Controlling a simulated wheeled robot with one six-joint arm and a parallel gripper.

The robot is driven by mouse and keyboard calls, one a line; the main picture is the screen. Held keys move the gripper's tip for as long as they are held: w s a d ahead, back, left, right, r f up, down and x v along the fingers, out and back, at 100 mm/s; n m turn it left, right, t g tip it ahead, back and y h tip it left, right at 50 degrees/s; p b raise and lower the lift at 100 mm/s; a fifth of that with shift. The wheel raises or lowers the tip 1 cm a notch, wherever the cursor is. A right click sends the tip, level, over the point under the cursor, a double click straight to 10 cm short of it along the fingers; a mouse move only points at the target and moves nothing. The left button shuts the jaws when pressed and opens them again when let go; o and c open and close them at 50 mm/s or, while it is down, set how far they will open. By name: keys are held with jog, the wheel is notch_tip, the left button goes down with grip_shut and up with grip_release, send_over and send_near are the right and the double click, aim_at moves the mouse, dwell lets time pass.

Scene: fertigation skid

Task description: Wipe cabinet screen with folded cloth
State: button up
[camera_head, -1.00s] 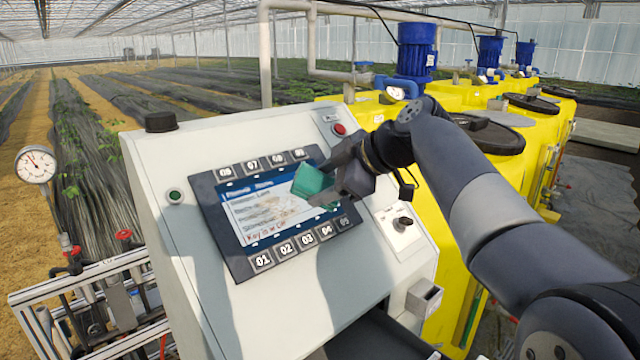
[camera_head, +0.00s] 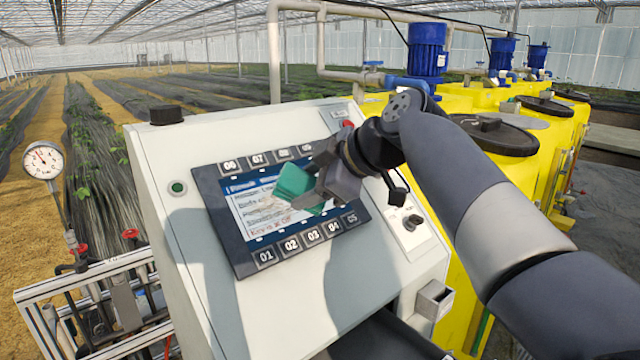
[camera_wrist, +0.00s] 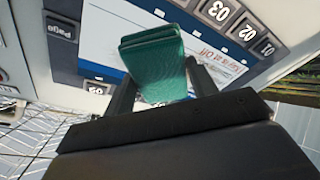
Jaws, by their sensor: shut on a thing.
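A green folded cloth (camera_head: 294,183) is held in my gripper (camera_head: 312,190), in front of the cabinet screen (camera_head: 258,212). The cloth also shows in the wrist view (camera_wrist: 153,62), between the two dark fingers. My gripper is shut on it. The screen is lit, with a blue header and lines of text, and a brownish smudge shows on its left and middle part. The cloth and gripper hide the right part of the screen. Whether the cloth touches the glass I cannot tell.
Numbered keys (camera_head: 290,244) run along the panel above and below the screen. A green button (camera_head: 177,187) sits left of it and a black knob (camera_head: 413,222) right. A black cap (camera_head: 166,115) tops the cabinet. Yellow tanks (camera_head: 480,170) stand behind my arm.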

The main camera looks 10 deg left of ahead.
aim_at(242, 210)
jog(key=shift+s+a+f+b, duration=0.1)
jog(key=shift+s+a+b, duration=0.2)
jog(key=shift+s+a, duration=0.9)
jog(key=shift+s+a+r+b, duration=0.1)
jog(key=shift+s+a+b, duration=0.2)
jog(key=shift+s+a, duration=0.9)
jog(key=shift+s+a+f+b, duration=0.1)
jog(key=shift+s+a+b, duration=0.2)
jog(key=shift+s+a, duration=0.9)
jog(key=shift+s+d, duration=0.35)
jog(key=shift+d, duration=0.05)
jog(key=shift+s+d+r+p, duration=0.4)
jog(key=shift+d+r, duration=0.1)
jog(key=shift+r, duration=0.25)
jog(key=shift+s+d+r+p, duration=0.35)
jog(key=shift+d+r, duration=0.2)
jog(key=shift+r, duration=0.2)
jog(key=shift+s+d+r+p, duration=0.3)
jog(key=shift+s+d+r, duration=0.2)
jog(key=shift+r, duration=0.25)
jog(key=shift+r, duration=0.15)
jog(key=p+v, duration=0.1)
jog(key=v, duration=0.1)
jog(key=shift+s+r, duration=0.25)
jog(key=shift+r, duration=0.15)
